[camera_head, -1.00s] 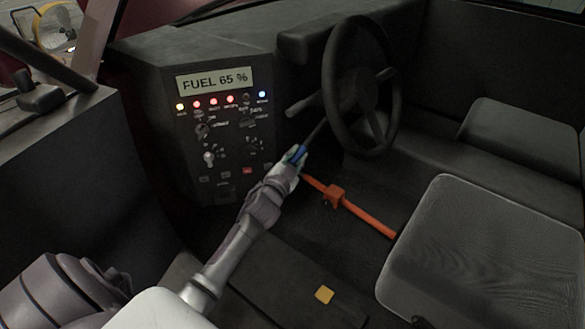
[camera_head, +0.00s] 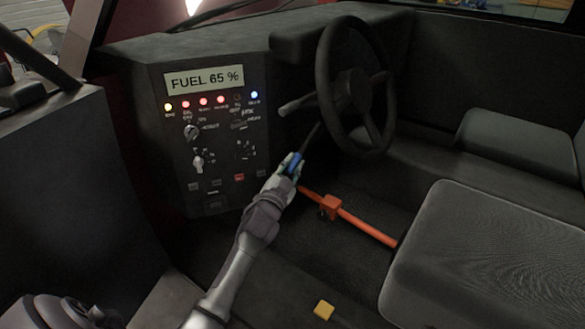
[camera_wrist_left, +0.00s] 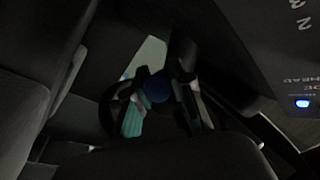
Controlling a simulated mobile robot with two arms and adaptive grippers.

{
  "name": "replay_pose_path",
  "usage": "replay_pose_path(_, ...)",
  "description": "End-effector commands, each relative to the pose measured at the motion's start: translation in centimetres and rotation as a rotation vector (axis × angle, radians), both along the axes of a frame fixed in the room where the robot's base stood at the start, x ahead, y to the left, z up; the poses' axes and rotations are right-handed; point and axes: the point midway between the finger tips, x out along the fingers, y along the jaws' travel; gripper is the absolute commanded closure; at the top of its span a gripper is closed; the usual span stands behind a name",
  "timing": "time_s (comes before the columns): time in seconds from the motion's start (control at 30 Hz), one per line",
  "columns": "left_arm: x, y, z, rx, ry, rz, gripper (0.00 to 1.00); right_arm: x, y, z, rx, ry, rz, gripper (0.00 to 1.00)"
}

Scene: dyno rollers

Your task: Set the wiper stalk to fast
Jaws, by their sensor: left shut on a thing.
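A thin dark stalk (camera_head: 312,136) with a blue end slants down and left from the column behind the black steering wheel (camera_head: 327,85). My left gripper (camera_head: 293,161) is at its lower end, shut on the blue end. In the left wrist view the round blue knob (camera_wrist_left: 157,87) sits between the two fingers of my left gripper (camera_wrist_left: 160,100). A second, grey lever (camera_head: 297,106) sticks out left of the wheel, above my gripper and apart from it. No label shows which lever is the wiper stalk. My right gripper is out of view.
The dashboard panel (camera_head: 165,150), with a lit fuel display (camera_head: 205,79), lamps and knobs, stands left of my gripper. An orange bar (camera_head: 365,226) lies low to the right. The grey seat (camera_head: 465,255) is at the right. A yellow piece (camera_head: 324,310) lies near the bottom.

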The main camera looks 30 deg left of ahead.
Motion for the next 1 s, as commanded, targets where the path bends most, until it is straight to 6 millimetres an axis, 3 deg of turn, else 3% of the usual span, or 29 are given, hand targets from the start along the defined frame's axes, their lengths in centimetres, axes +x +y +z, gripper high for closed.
replay_pose_path(0.47, 0.04, -0.1, 0.03, 0.0, -0.005, -0.002, 1.0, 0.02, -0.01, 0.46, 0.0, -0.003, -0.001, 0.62)
replay_pose_path(0.5, 0.03, -0.1, 0.02, 0.0, -0.005, -0.002, 0.72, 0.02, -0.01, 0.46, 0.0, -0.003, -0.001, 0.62)
replay_pose_path(0.6, 0.03, -0.09, -0.01, 0.001, -0.003, -0.002, 0.55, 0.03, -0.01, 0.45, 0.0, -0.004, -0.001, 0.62)
replay_pose_path(1.0, -0.58, -0.13, -0.26, 0.0, -0.001, -0.001, 0.53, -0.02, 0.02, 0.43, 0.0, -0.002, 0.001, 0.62)
